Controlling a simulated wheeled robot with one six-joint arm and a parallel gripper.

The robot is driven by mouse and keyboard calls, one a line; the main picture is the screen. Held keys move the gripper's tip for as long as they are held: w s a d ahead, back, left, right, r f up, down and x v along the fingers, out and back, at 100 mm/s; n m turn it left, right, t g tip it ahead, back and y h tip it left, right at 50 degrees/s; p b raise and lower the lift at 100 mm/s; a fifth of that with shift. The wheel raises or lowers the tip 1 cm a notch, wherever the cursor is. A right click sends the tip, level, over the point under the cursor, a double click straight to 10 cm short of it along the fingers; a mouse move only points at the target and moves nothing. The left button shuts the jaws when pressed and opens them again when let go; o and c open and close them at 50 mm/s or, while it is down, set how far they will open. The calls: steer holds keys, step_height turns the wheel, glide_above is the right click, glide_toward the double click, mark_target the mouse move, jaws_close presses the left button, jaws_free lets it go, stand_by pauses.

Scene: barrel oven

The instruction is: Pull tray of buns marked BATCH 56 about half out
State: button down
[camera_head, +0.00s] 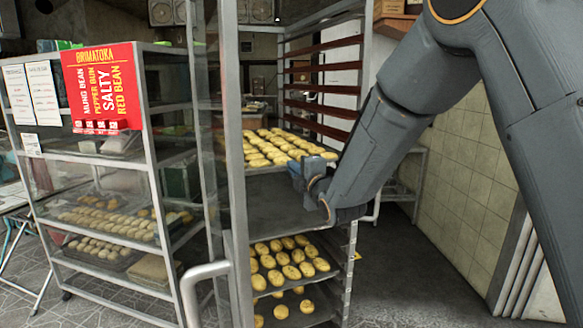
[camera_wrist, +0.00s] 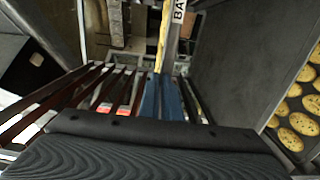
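A tray of yellow buns (camera_head: 283,146) sits on the upper part of the metal rack in the head view. In the wrist view the same tray shows nearly edge-on, with a thin strip of buns (camera_wrist: 164,35). A white label (camera_wrist: 179,12) on its front reads only "BA"; the rest is cut off. My gripper (camera_head: 300,172) is at the tray's front edge, with the arm reaching in from the right. In the wrist view the blue fingers (camera_wrist: 163,98) are close together at the tray's rim and look shut on it. The exact contact is partly hidden.
A bare dark tray (camera_head: 285,207) lies below, and a lower tray of buns (camera_head: 285,266) is under that. Empty red-brown runners (camera_head: 322,92) are above. A shelf rack with a red sign (camera_head: 103,87) stands left. Floor (camera_head: 405,270) is clear to the right.

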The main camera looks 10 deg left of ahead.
steer(key=p+v, duration=1.5)
steer(key=v, duration=1.2)
steer(key=c, duration=1.9)
jaws_free()
steer(key=shift+w, duration=0.15)
